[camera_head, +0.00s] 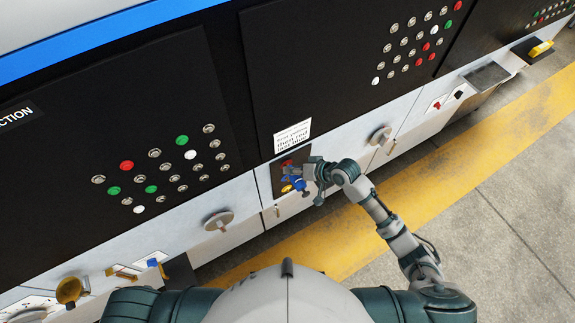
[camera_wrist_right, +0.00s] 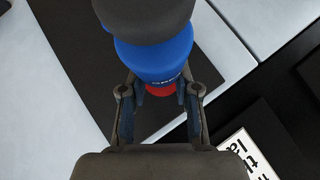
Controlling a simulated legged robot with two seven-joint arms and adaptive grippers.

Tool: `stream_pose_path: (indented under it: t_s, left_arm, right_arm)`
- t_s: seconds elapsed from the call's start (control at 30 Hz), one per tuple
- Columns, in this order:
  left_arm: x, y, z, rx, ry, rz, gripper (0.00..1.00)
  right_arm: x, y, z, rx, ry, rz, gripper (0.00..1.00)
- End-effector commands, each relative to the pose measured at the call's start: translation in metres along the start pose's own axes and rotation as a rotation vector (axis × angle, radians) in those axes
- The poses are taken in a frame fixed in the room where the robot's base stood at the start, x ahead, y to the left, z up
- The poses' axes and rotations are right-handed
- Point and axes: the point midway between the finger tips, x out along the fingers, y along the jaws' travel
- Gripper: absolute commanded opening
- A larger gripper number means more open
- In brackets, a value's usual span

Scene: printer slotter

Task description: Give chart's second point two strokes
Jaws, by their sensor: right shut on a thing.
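The chart (camera_head: 293,136) is a white label with black lettering above a dark recessed plate on the machine front; its lower lines seem to read "then red" and "last blue". On the plate are a red part (camera_head: 287,163), a yellow part (camera_head: 287,188) and a blue part (camera_head: 298,184). My right gripper (camera_head: 303,174) is at the plate, its fingers closed around the red part. In the right wrist view, red (camera_wrist_right: 160,90) shows between the fingertips, largely hidden behind the blue part (camera_wrist_right: 155,60) and its black end. My left gripper is out of view.
Black panels with coloured buttons rise above the plate. Round grey knobs (camera_head: 218,221) (camera_head: 380,136) stick out on both sides. A yellow handle (camera_head: 540,48) is at far right and a gold round part (camera_head: 70,289) at far left. The floor to the right is clear.

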Motion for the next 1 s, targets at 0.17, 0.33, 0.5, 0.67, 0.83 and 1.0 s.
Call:
stream_pose_path:
  t_s: [0.17, 0.33, 0.5, 0.67, 0.83, 1.0]
  left_arm:
    - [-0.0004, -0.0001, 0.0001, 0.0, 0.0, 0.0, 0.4]
    - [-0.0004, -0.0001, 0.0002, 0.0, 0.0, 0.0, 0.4]
    - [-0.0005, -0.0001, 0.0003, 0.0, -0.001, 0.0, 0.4]
    - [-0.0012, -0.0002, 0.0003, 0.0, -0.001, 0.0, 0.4]
    - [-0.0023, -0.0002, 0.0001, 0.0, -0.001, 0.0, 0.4]
    - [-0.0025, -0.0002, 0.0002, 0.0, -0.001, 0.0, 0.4]
  right_arm:
    - [0.0021, -0.0004, -0.0032, 0.0, 0.001, 0.0, 0.0]
    - [0.0022, -0.0004, -0.0032, -0.001, 0.001, 0.0, 0.0]
    - [0.0022, -0.0004, -0.0033, 0.0, 0.001, 0.0, 0.0]
    - [0.0024, -0.0006, -0.0038, 0.0, 0.001, -0.001, 0.0]
    - [0.003, -0.0008, -0.0047, 0.0, 0.002, -0.001, 0.0]
    - [0.0034, -0.0006, -0.0049, 0.0, 0.002, -0.001, 0.48]
